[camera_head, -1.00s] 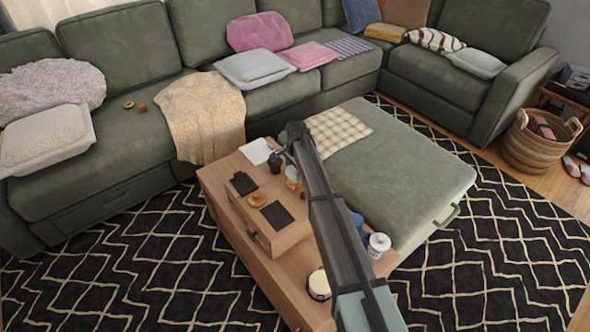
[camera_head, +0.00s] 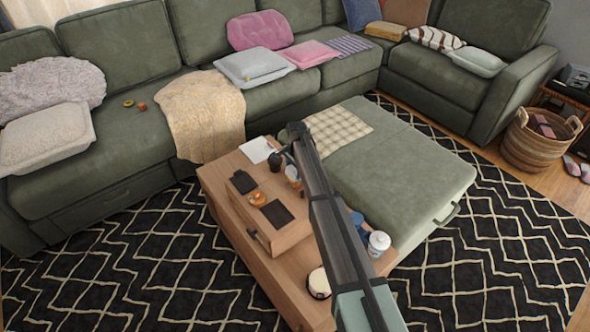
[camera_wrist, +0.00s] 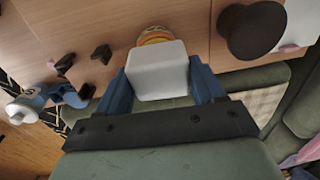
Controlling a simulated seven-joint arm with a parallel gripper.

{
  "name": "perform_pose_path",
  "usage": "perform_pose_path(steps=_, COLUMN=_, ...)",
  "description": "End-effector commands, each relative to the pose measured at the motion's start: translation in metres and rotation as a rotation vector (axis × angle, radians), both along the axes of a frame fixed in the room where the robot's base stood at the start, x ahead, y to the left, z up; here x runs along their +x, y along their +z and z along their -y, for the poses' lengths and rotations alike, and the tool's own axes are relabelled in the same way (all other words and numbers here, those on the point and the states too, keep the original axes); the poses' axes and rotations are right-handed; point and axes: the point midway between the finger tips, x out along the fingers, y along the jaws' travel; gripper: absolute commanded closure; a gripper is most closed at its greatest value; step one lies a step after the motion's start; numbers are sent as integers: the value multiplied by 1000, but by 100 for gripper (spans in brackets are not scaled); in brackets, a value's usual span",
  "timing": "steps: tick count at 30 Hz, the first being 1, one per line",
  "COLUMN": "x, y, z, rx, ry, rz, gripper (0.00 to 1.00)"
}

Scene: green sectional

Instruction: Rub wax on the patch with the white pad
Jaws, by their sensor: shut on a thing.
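My gripper (camera_wrist: 160,68) shows blue fingers in the wrist view, shut on the white pad (camera_wrist: 157,77), a pale block with rounded edges. An orange-and-yellow round thing (camera_wrist: 154,34) shows just beyond the pad and is partly hidden by it; I cannot tell whether they touch. In the head view my arm reaches over the wooden table (camera_head: 215,178), with its end near the table's far edge, and largely hides the gripper. Two dark flat rectangles (camera_head: 243,181) (camera_head: 277,213) lie on the table's raised part; I cannot tell which is the patch.
A dark round object (camera_wrist: 252,31) stands close to the pad, with white paper (camera_head: 257,150) behind it. A small orange item (camera_head: 257,199) lies between the rectangles. A white-lidded jar (camera_head: 378,243) and a round pale tin (camera_head: 319,284) are at the near end. A green ottoman (camera_head: 400,170) adjoins the table.

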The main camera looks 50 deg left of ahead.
Motion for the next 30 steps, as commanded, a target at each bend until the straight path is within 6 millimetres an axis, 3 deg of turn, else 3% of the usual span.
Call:
perform_pose_path(steps=13, x=0, y=3, z=0, rx=-1, ry=0, rz=-1, gripper=57)
perform_pose_path(steps=30, x=0, y=39, z=0, rx=-1, ry=0, rz=-1, gripper=57)
